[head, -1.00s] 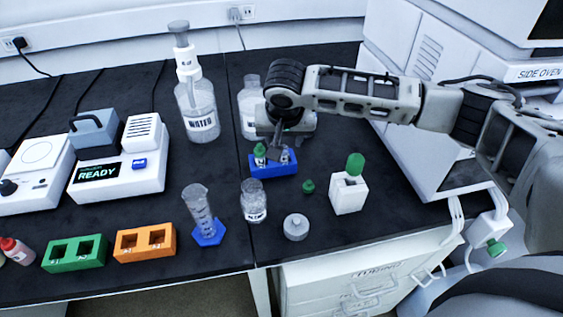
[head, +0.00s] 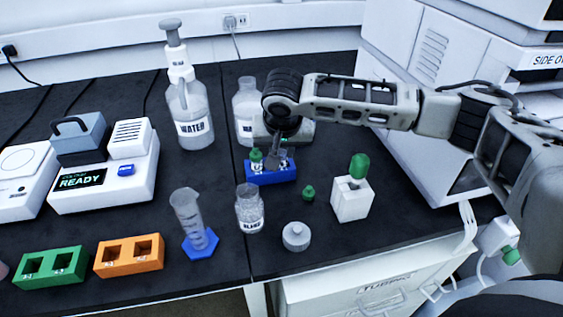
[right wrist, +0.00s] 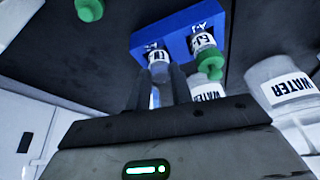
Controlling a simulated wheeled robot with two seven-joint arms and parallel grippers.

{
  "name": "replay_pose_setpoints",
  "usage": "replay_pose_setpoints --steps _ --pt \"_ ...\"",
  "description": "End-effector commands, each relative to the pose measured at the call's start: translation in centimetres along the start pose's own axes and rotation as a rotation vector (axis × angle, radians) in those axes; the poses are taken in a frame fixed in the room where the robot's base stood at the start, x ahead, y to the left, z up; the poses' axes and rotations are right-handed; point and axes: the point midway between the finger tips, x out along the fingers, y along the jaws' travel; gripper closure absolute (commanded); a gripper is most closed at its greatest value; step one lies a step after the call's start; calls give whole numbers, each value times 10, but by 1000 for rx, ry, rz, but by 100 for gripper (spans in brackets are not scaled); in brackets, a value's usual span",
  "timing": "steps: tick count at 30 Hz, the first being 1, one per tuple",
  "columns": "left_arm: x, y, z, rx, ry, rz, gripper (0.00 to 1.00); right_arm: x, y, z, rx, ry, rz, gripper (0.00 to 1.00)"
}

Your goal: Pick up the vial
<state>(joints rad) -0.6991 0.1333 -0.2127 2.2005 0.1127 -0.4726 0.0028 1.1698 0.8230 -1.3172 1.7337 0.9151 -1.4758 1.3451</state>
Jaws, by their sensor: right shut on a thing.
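A blue two-slot rack (head: 272,177) stands on the black bench and also shows in the right wrist view (right wrist: 177,43). One vial with a green cap (head: 256,158) is in its left slot and shows at the right in the right wrist view (right wrist: 206,52). A clear vial with a white label (right wrist: 157,57), without a visible cap, is in the other slot. My right gripper (head: 279,159) points down over that slot. Its fingers (right wrist: 164,80) are shut on this uncapped vial, which still sits in the rack. My left gripper is not in view.
A loose green cap (head: 308,193) lies right of the rack. A white block (head: 351,203) holds a green-topped piece. A jar (head: 249,210), a grey lid (head: 296,236) and a cylinder (head: 187,215) stand in front; water bottles (head: 189,115) stand behind.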

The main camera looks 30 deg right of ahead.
Motion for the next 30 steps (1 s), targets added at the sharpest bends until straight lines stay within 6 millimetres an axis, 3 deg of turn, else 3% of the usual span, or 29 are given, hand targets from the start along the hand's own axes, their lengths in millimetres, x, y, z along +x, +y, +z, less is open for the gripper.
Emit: replay_pose_setpoints --steps 8,14,17,27,30 --pt "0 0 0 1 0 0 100 -2 0 0 0 -1 0 99" --pt "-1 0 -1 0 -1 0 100 -18 -1 -7 1 0 -3 99" --pt "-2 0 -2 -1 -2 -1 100 -33 -1 -12 0 0 -4 99" --pt "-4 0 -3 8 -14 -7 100 -107 -2 12 -3 2 -4 99" --pt "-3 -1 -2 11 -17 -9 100 -122 -2 30 -5 -1 -3 99"
